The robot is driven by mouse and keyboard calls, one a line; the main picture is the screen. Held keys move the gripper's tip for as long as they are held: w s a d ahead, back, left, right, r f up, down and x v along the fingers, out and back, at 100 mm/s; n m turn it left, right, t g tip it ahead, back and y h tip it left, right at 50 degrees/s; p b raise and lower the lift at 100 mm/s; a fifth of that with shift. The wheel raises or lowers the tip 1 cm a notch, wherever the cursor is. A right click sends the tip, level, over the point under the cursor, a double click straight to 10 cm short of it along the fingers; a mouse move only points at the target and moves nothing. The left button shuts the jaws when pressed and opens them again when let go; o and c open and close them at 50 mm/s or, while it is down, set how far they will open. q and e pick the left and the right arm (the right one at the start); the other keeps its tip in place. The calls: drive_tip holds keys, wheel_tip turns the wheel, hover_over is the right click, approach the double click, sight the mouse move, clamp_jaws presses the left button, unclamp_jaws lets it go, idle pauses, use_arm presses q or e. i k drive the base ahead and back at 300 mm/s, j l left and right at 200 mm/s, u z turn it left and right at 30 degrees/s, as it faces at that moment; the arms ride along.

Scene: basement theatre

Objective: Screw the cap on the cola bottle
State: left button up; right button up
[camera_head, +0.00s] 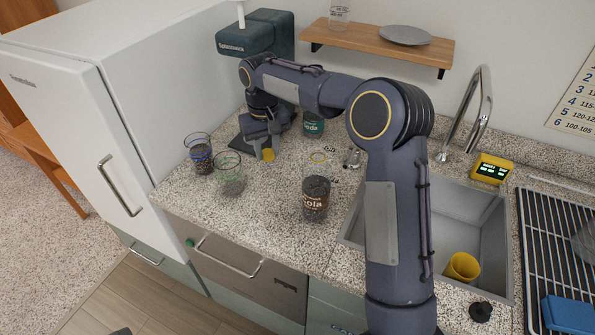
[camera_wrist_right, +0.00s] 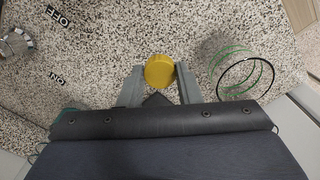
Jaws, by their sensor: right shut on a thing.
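The cola bottle (camera_head: 316,198) stands upright on the speckled counter, a clear container with dark contents and a "Cola" label. Its top, with a yellowish rim, shows no cap on it. My right gripper (camera_head: 263,153) is left of and behind the bottle, low over the counter and apart from it. It is shut on a yellow cap (camera_head: 268,155), which also shows between the fingertips (camera_wrist_right: 160,85) in the right wrist view as a round yellow disc (camera_wrist_right: 160,71). The bottle is not clearly visible in the wrist view.
A green-rimmed glass (camera_head: 229,178) and a blue-rimmed glass (camera_head: 201,158) stand left of the bottle. A teal can (camera_head: 313,127) stands behind my right forearm. The sink (camera_head: 484,215), holding a yellow cup (camera_head: 462,267), is on the right. The counter between cap and bottle looks clear.

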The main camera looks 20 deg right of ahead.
sight(317, 173)
drive_tip(key=i+j+z, duration=0.15)
drive_tip(key=z, duration=0.3)
drive_tip(key=i+j+z, duration=0.15)
drive_tip(key=j+z, duration=0.15)
drive_tip(key=z, duration=0.15)
drive_tip(key=j+z, duration=0.25)
drive_tip(key=z, duration=0.2)
drive_tip(key=i+j+z, duration=0.1)
drive_tip(key=j+z, duration=0.55)
drive_tip(key=z, duration=0.25)
